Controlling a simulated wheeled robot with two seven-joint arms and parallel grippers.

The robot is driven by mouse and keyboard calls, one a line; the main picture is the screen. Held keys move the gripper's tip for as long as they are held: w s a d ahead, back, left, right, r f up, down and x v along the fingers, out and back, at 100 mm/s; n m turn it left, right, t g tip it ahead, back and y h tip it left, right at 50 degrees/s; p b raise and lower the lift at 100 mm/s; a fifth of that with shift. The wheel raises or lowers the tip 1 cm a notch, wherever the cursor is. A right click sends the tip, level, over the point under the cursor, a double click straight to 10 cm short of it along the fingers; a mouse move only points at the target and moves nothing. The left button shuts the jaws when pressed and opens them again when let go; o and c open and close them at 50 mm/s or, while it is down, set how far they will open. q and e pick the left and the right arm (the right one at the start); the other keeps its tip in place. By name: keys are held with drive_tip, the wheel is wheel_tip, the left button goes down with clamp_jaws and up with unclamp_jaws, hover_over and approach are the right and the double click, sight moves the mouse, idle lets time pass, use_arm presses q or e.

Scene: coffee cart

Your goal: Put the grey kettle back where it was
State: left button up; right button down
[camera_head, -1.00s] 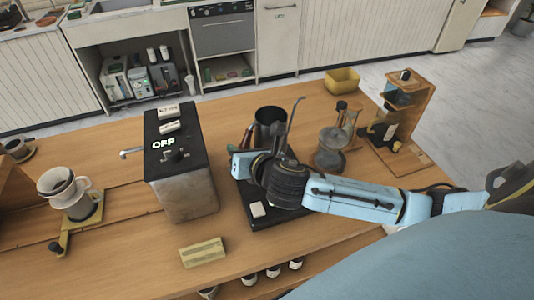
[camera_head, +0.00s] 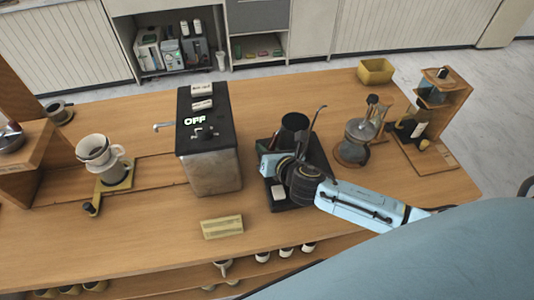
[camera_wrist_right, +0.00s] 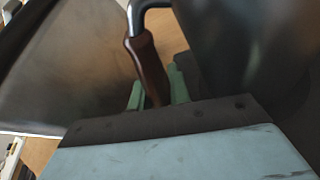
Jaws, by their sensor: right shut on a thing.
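The grey kettle (camera_head: 295,124) is a dark, shiny vessel by the back of a black base plate (camera_head: 292,206), right of the metal box marked OFF (camera_head: 212,175). A thin curved metal piece (camera_head: 318,115) rises beside it. My right gripper (camera_head: 276,147) reaches in from the right. In the right wrist view its green fingertips (camera_wrist_right: 155,94) are shut on the kettle's brown wooden handle (camera_wrist_right: 147,64), with the dark body (camera_wrist_right: 240,50) to the right. The kettle's bottom is hidden behind my gripper, so I cannot tell whether it touches the plate. My left gripper is not in view.
A glass brewer (camera_head: 357,143) stands close on the right, with a wooden stand (camera_head: 445,110) beyond it. A small sign (camera_head: 222,228) lies in front. A white dripper (camera_head: 98,150) stands at the left.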

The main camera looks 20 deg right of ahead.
drive_tip(key=shift+f, duration=0.65)
drive_tip(key=shift+f, duration=0.1)
drive_tip(key=c, duration=1.7)
unclamp_jaws()
drive_tip(key=shift+f, duration=0.15)
drive_tip(key=shift+c, duration=0.2)
drive_tip(key=o, duration=0.4)
drive_tip(key=shift+o, duration=0.2)
drive_tip(key=shift+r, duration=0.25)
drive_tip(key=shift+s, duration=0.4)
drive_tip(key=v, duration=1.1)
drive_tip(key=shift+s+r, duration=0.15)
drive_tip(key=shift+r, duration=0.05)
